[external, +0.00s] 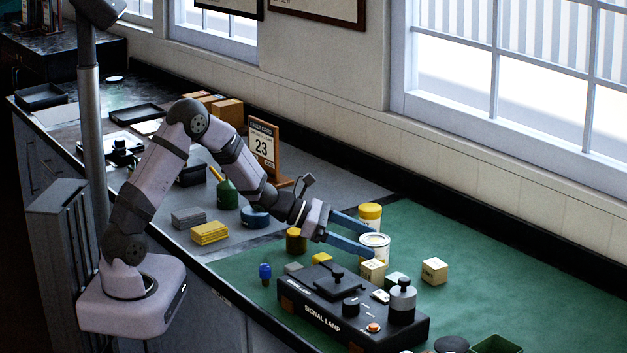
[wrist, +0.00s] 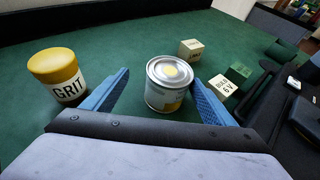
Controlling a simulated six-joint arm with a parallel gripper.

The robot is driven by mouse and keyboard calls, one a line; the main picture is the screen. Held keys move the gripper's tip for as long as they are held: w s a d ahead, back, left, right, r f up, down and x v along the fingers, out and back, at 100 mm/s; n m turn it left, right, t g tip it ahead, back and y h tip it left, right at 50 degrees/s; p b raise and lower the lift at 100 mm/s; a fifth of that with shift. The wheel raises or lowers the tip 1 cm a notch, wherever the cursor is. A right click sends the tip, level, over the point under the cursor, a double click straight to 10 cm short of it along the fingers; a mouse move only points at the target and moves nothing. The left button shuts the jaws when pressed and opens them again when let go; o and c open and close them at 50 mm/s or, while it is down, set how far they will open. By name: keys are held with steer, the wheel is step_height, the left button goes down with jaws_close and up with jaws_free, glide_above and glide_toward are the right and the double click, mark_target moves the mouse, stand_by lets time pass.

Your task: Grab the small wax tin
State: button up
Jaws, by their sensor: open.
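A small round metal tin (wrist: 168,88) with a pale lid, a yellow spot on top and a yellow patch on its label stands upright on the green mat. Its label is too small to read, so I cannot confirm it is the wax tin. It also shows in the external view (external: 376,243). My gripper (wrist: 160,80) is open, with its blue fingers on either side of the tin. In the external view my gripper (external: 370,244) reaches it low over the mat. Whether the fingers touch the tin is unclear; its lower part is partly hidden by my gripper.
A yellow-lidded GRIT jar (wrist: 57,76) stands left of my gripper; it also shows in the external view (external: 370,216). Cream blocks (wrist: 190,48) (wrist: 222,87) and a green block (wrist: 238,72) lie to the right. The black signal lamp box (external: 350,305) stands close in front.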

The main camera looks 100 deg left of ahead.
mark_target(386, 248)
steer(key=shift+p+x, duration=1.1)
steer(key=shift+x, duration=1.95)
steer(key=shift+r, duration=0.1)
steer(key=c, duration=1.4)
